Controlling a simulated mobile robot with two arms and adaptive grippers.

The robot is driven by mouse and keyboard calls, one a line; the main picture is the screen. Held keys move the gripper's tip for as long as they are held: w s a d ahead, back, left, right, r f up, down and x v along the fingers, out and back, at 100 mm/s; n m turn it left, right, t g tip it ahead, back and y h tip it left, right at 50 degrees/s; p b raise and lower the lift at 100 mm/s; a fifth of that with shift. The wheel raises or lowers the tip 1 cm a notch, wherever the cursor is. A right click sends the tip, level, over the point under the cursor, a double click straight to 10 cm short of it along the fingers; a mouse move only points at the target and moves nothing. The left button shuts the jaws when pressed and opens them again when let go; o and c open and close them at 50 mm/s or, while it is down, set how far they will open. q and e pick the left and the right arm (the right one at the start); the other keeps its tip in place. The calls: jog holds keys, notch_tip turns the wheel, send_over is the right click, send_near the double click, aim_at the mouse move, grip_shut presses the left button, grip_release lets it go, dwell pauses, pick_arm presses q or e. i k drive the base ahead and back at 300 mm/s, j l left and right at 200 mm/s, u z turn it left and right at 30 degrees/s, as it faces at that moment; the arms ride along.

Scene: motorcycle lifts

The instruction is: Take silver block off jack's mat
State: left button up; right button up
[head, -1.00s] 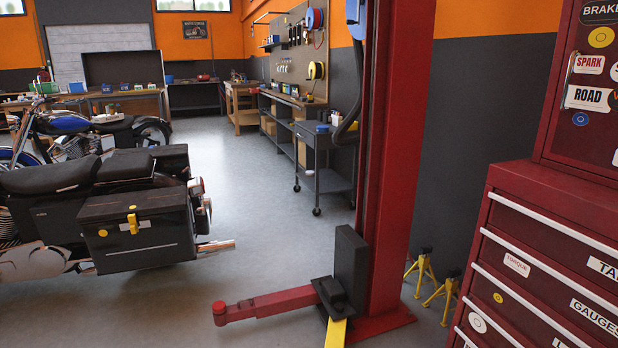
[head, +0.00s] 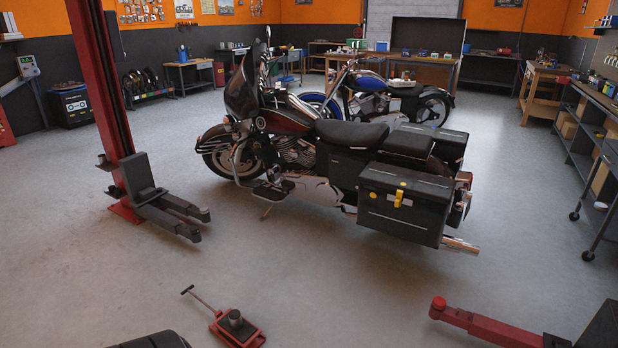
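A small red jack (head: 257,339) with a long thin handle stands on the floor at the bottom of the head view, left of the middle. A dark mat (head: 246,332) lies on its top. A short grey block (head: 235,319), round-looking and silvery, stands upright on the mat. The lowest part of the jack is near the picture's bottom edge. Neither of my grippers shows in this view.
A motorcycle with black cases (head: 405,205) stands beyond the jack. A red lift post (head: 103,95) with dark arms is at left; a red lift arm (head: 490,328) reaches in at lower right. A black rounded thing (head: 150,341) is left of the jack. Floor between is clear.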

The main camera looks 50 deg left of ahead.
aim_at(234, 315)
jog(key=u, duration=2.2)
jog(key=i+j+z, duration=0.45)
jog(key=i+j, duration=0.15)
jog(key=i+j+z, duration=0.2)
jog(key=j, duration=0.3)
jog(key=i+j+z, duration=0.2)
jog(key=j, duration=0.25)
jog(key=i, duration=0.1)
